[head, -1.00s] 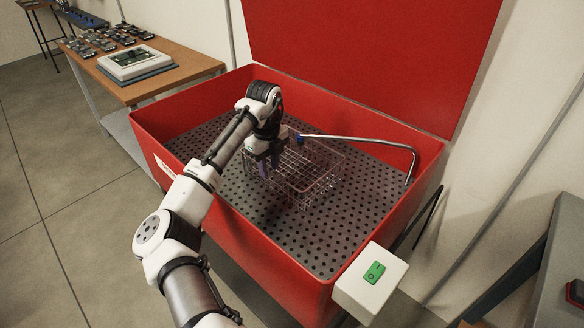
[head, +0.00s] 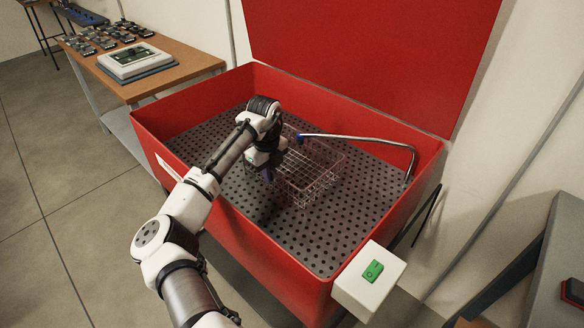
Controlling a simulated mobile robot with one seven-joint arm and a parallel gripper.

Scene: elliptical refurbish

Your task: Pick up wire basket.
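The wire basket (head: 318,180) is a thin metal mesh box standing on the dark perforated floor inside the red tub. My gripper (head: 267,175) is at the basket's left side, pointing down by its near-left wall. The fingertips are small and dark, and partly blend with the mesh and floor. I cannot tell whether they are apart or closed, or whether they touch the wire. My arm hides the basket's back-left part.
The red tub (head: 245,229) has raised walls around the basket, and its red lid (head: 370,55) stands open behind. A bent metal pipe (head: 365,141) reaches over the basket's back edge. A white box with a green switch (head: 372,271) is at the front right corner.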

